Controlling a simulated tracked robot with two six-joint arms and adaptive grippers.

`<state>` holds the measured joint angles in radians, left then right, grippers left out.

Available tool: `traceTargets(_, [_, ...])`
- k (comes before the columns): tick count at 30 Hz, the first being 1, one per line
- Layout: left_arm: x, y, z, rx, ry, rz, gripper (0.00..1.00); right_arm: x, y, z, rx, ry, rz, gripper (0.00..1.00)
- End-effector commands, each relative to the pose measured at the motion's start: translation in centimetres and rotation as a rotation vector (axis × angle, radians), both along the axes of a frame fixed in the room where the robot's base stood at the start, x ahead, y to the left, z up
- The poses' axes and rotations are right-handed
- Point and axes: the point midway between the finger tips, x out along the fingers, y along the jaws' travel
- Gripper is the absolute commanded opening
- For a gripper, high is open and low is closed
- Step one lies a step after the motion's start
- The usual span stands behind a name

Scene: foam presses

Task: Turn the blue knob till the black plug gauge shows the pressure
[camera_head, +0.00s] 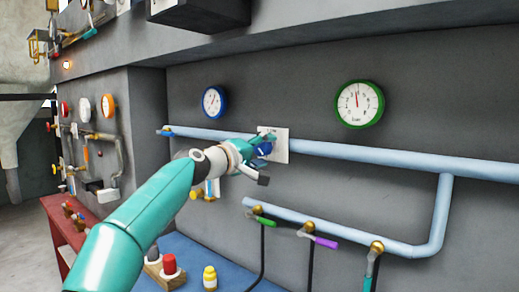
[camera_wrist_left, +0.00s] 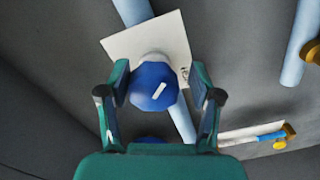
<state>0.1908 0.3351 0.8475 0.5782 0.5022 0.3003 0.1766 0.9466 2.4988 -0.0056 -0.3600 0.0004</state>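The blue knob (camera_head: 264,149) sits on a white plate (camera_head: 281,153) at the blue-grey pipe. In the left wrist view the knob (camera_wrist_left: 154,87) has a white mark tilted on its face. My left gripper (camera_head: 262,165) is at the knob. Its fingers (camera_wrist_left: 158,84) stand on either side of the knob, with a gap at the right finger; contact at the left one is unclear. A blue-rimmed gauge (camera_head: 214,102) and a green-rimmed gauge (camera_head: 359,104) hang on the wall. I cannot tell which gauge is the black plug one. My right gripper is not in view.
Below the pipe are fittings with a green handle (camera_head: 265,221), a purple handle (camera_head: 326,243) and a black hose (camera_head: 263,250). More gauges are at left.

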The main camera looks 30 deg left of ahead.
Motion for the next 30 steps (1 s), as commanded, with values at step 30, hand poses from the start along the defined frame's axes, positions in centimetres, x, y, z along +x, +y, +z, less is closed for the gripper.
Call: traceTargets(30, [-8.7,1.0,0.4,-0.001,-0.009,0.008,0.74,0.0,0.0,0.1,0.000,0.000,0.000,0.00])
